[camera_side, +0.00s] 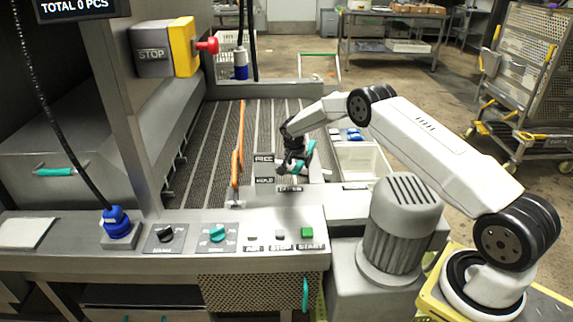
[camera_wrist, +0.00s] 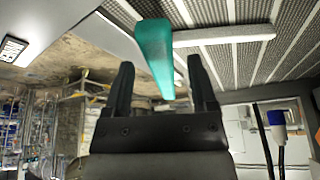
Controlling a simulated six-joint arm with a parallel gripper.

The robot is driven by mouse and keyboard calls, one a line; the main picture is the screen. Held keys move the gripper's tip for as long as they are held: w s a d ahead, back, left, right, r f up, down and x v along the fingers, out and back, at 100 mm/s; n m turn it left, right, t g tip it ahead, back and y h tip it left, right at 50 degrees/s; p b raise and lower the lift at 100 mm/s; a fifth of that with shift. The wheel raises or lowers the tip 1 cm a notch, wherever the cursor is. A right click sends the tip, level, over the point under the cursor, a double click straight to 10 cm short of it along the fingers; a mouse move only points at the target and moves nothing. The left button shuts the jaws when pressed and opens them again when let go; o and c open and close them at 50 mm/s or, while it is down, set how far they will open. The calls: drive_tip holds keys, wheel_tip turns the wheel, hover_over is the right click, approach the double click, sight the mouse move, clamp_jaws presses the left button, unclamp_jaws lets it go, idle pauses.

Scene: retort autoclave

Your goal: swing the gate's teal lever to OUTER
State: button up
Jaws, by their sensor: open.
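The teal lever (camera_wrist: 154,55) stands between the two fingers of my gripper (camera_wrist: 161,65) in the wrist view. A gap shows on both sides of it, so the fingers are open around it. In the side view the lever (camera_side: 309,152) is a small teal piece at the right edge of the slatted conveyor. My gripper (camera_side: 291,160) is right over it and hides part of it. Small dark label plates (camera_side: 264,160) lie just left of the gripper; their lettering is too small to read surely, so I cannot tell which position the lever points to.
A control panel with a teal knob (camera_side: 217,233) and a green START button (camera_side: 307,232) is in front. A white bin (camera_side: 362,160) sits to the right. A red button (camera_side: 207,46) juts out at the back.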

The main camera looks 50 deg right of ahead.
drive_tip(key=shift+v, duration=3.65)
drive_tip(key=shift+s+f, duration=0.1)
drive_tip(key=shift+s, duration=0.05)
drive_tip(key=c, duration=0.9)
drive_tip(key=shift+s+d+f+m, duration=0.15)
drive_tip(key=shift+s+m, duration=0.1)
drive_tip(key=shift+m, duration=0.05)
clamp_jaws()
drive_tip(key=s+f+m+y, duration=0.1)
drive_tip(key=s+m, duration=0.1)
drive_tip(key=s+d+m+y, duration=0.1)
drive_tip(key=s+m+y, duration=0.1)
drive_tip(key=s+f+m+y, duration=0.1)
drive_tip(key=s+y, duration=0.1)
drive_tip(key=shift+s+d+f+m, duration=0.2)
drive_tip(key=shift+s+f+m, duration=0.1)
drive_tip(key=shift+s+m, duration=0.1)
drive_tip(key=shift+s+d+m+t+y, duration=0.3)
drive_tip(key=shift+s+m+y, duration=0.3)
drive_tip(key=shift+m+y, duration=0.3)
drive_tip(key=s+d+r+m+t, duration=0.2)
drive_tip(key=s+d+m+t, duration=0.2)
drive_tip(key=m, duration=0.6)
drive_tip(key=shift+d+r+t+y, duration=0.2)
drive_tip(key=shift+d+t+y, duration=0.1)
drive_tip(key=shift+d+t, duration=0.8)
